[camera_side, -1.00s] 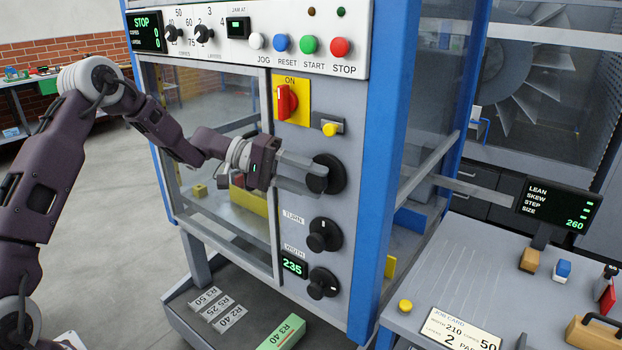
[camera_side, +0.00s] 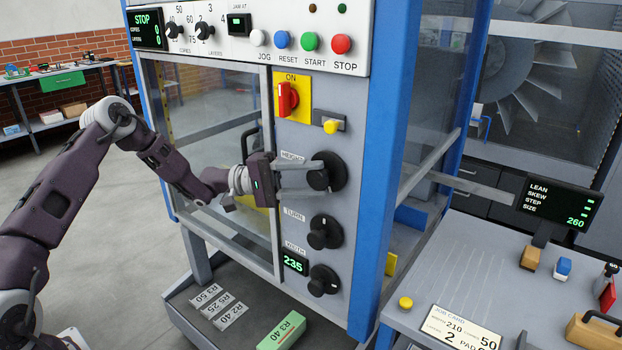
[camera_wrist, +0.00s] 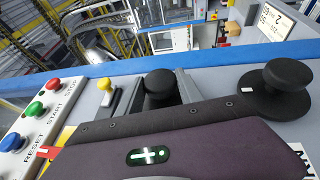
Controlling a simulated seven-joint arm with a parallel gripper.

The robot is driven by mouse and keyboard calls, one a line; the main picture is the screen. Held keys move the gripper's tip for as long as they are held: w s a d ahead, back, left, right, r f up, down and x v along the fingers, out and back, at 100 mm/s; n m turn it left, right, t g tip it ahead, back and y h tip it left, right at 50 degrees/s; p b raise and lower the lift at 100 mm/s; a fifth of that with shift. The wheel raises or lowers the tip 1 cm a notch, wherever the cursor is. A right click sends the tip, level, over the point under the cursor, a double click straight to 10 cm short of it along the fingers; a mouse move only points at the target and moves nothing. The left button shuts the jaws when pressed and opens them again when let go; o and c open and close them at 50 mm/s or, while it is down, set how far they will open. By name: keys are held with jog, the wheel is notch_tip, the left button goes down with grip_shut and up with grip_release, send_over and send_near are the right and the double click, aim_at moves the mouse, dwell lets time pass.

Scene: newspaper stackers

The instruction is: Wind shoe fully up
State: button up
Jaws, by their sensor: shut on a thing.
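My gripper (camera_side: 318,177) is shut on the black height knob (camera_side: 326,172), the top one of three on the grey panel, with its fingers along the knob's sides. In the wrist view the height knob (camera_wrist: 159,88) sits between the two grey fingers. The label above it reads HEIGHT. I cannot pick out the shoe for certain; part of a yellow piece (camera_side: 252,201) shows through the machine window behind my wrist.
Below are the turn knob (camera_side: 323,233) and the width knob (camera_side: 322,282), with a display (camera_side: 294,263) reading 235. Above are a red switch (camera_side: 287,98) at ON and a yellow-tipped lever (camera_side: 330,126). A blue post (camera_side: 390,150) stands just right.

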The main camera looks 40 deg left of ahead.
jog(key=shift+d+r, duration=0.1)
jog(key=o, duration=1.3)
jog(key=v, duration=0.7)
